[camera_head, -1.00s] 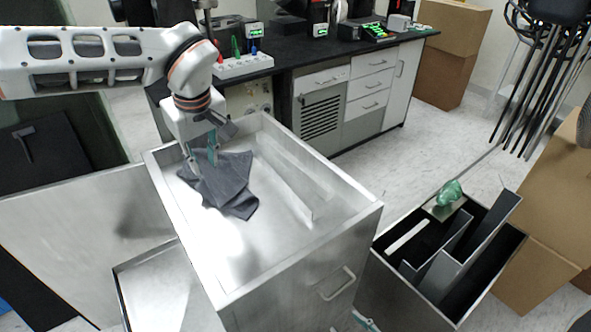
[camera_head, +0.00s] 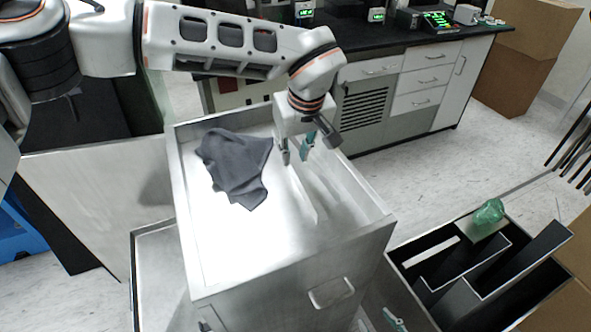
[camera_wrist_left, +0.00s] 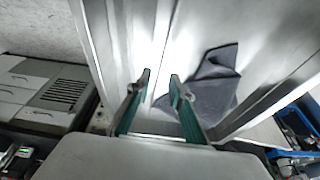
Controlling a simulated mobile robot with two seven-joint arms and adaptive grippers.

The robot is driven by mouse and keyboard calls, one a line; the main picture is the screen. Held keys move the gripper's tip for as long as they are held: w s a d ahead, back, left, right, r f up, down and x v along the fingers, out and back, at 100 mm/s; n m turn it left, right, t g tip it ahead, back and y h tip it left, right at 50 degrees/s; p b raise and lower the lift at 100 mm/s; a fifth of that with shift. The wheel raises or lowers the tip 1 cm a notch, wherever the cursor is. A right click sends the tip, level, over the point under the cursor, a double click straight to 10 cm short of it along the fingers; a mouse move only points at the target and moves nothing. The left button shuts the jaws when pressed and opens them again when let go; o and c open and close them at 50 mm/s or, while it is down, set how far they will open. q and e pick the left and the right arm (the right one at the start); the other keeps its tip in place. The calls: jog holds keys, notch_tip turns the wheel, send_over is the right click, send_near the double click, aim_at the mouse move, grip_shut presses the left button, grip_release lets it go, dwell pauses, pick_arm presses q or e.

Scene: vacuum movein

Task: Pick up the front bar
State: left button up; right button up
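A thin metal bar (camera_head: 303,203), likely the front bar, stands in the silver tray top (camera_head: 240,262), right of the dark grey cloth. My left gripper (camera_head: 295,158) is open above its far end. In the left wrist view, the bar (camera_wrist_left: 163,48) runs between the two spread teal fingers (camera_wrist_left: 160,76), with no clear contact. The gripper hides part of the bar's far end. A teal fingertip, apparently of my right gripper (camera_head: 395,320), shows at the bottom edge; the rest is out of frame.
The crumpled dark cloth (camera_head: 238,165) lies left of the bar; it also shows in the wrist view (camera_wrist_left: 212,85). A black-lined bin (camera_head: 420,268) with metal pieces and a green crumpled item (camera_head: 488,213) stands at right. A dark-topped bench (camera_head: 400,52) is behind.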

aim_at(291, 165)
pick_arm(q)
jog(key=x, duration=0.5)
jog(key=shift+w+a+f, duration=0.15)
jog(key=shift+w, duration=0.15)
grip_shut()
